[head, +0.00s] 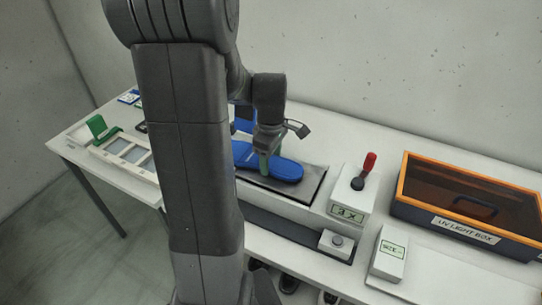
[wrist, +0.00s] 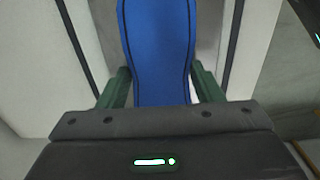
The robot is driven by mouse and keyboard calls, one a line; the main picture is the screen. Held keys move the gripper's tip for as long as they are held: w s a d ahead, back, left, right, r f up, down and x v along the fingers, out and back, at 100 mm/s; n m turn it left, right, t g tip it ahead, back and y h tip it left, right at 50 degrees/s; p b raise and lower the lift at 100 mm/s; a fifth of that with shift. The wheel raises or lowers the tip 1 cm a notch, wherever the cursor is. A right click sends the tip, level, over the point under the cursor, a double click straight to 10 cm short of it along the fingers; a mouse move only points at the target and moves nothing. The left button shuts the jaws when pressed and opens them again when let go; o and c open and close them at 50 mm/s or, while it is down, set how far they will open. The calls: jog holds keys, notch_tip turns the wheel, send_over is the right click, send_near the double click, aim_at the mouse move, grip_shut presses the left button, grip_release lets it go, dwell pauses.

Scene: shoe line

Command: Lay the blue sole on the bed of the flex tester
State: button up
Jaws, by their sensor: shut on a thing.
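The blue sole (head: 288,172) is level over the dark bed (head: 314,184) of the flex tester, lengthwise along it. I cannot tell whether it touches the bed or hangs just above it. My gripper (head: 268,160) points down and is shut on the sole near its middle. In the wrist view the sole (wrist: 157,45) runs between the two green fingers, one at each long edge. The tester's white body carries a display (head: 347,214) and a lever with a red knob (head: 369,162) to the right of the bed. My arm hides the sole's left end.
An orange-rimmed UV light box (head: 465,225) stands at the right. A white size display box (head: 389,255) and a small button box (head: 337,243) sit at the front. A white compartment tray (head: 120,150) and a green holder (head: 100,128) lie at the left, partly behind my arm.

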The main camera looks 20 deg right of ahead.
jog(key=o, duration=1.2)
notch_tip(320, 180, up, 14)
jog(key=shift+f, duration=0.1)
notch_tip(320, 180, down, 14)
jog(key=shift+r, duration=0.1)
jog(key=shift+r+p, duration=0.7)
jog(key=shift+r, duration=0.05)
jog(key=shift+r+p, duration=0.45)
jog(key=shift+r, duration=0.25)
